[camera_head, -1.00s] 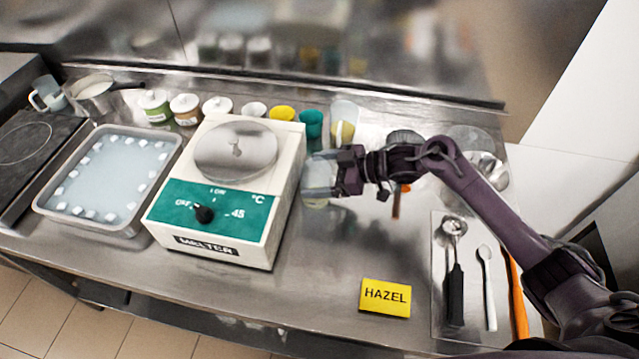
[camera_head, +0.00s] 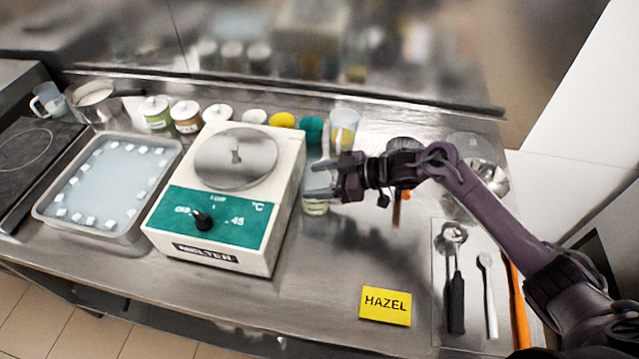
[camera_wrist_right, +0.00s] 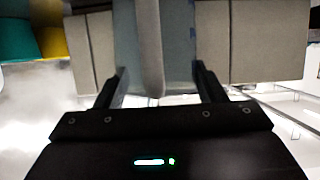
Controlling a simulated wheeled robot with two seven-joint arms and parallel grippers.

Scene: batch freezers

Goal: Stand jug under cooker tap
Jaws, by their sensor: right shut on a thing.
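My right gripper (camera_head: 335,180) is shut on a translucent pale jug (camera_head: 317,188) just right of the melter. The jug looks upright, with a yellowish tint low down; I cannot tell whether its base touches the counter. In the right wrist view the jug (camera_wrist_right: 128,45) fills the space between the two fingers, with a vertical strip, perhaps its handle, in front. Another clear jug with a handle (camera_head: 46,102) stands at the far left back. I cannot make out a cooker tap. My left gripper is not in view.
The white melter (camera_head: 285,210) stands close left of the held jug. A tray of water (camera_head: 160,215) is further left. Cups and tubs (camera_head: 185,115) line the back. A yellow HAZEL card (camera_head: 385,306) and a utensil mat (camera_head: 440,290) lie right. The front middle counter is clear.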

